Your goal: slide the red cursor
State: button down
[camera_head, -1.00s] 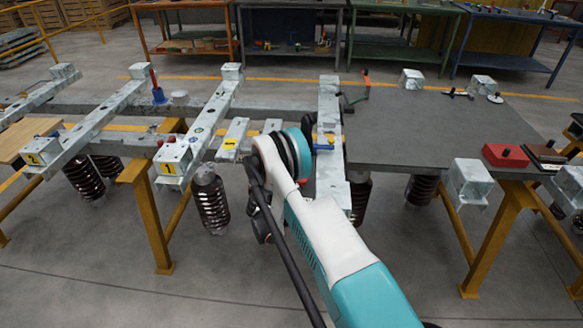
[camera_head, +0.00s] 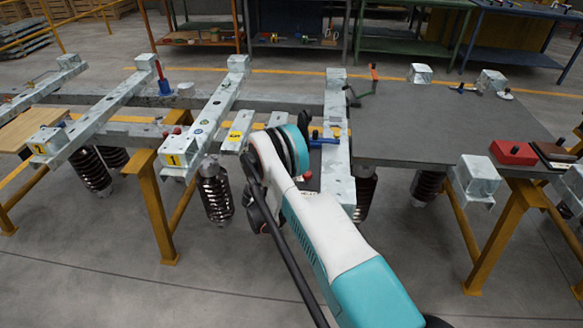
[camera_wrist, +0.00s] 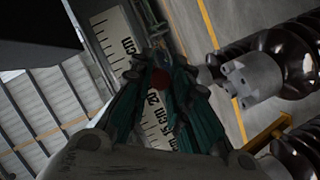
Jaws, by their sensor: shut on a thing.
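In the wrist view the red cursor (camera_wrist: 161,78) shows as a small dark red piece between the fingertips of my gripper (camera_wrist: 160,66). The gripper's teal-padded fingers are closed on it from both sides, and they hide most of its shape. A pale ruler (camera_wrist: 113,38) with black centimetre marks runs under the fingers, and its scale shows again below them. In the head view my own arm covers the gripper, and I cannot make out the cursor there.
Brown ribbed insulators (camera_wrist: 283,60) lie to the right in the wrist view. In the head view a grey metal frame with a block marked 1 (camera_head: 177,152) stands left of my arm. A grey tabletop (camera_head: 430,125) lies to the right, with a red box (camera_head: 513,152) at its edge.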

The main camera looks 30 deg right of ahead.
jog(key=shift+w+a, duration=0.35)
jog(key=shift+a, duration=0.2)
jog(key=c, duration=1.5)
grip_release()
jog(key=v, duration=1.2)
